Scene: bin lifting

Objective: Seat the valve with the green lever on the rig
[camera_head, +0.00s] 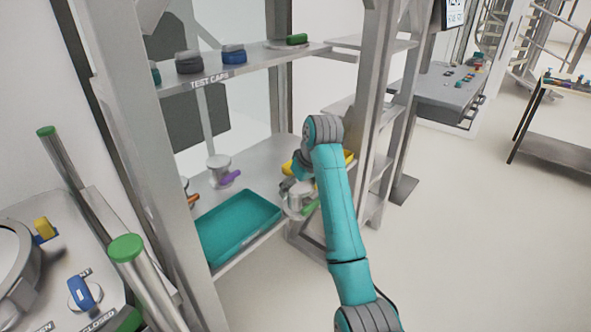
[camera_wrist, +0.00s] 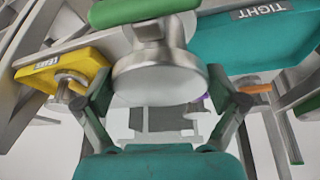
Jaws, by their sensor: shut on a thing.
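The valve with the green lever (camera_head: 297,201) is a round silvery metal body. It hangs in my gripper (camera_head: 295,187) in front of the shelf, near the right end of the teal tray. In the wrist view the valve's wide metal disc (camera_wrist: 158,76) fills the space between my gripper's fingers (camera_wrist: 160,88), with the green lever (camera_wrist: 142,12) at the top edge. My gripper is shut on the valve. A station with a round metal seat (camera_head: 12,262) and a blue handle (camera_head: 83,293) stands at lower left, partly cut off; it may be the rig.
A teal tray (camera_head: 238,222), marked TIGHT in the wrist view, and a yellow tray (camera_wrist: 60,68) marked LEAKS lie on the shelf. A purple-lever valve (camera_head: 222,172) stands behind the teal tray. Green-topped posts (camera_head: 127,248) and shelf uprights stand between arm and station.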

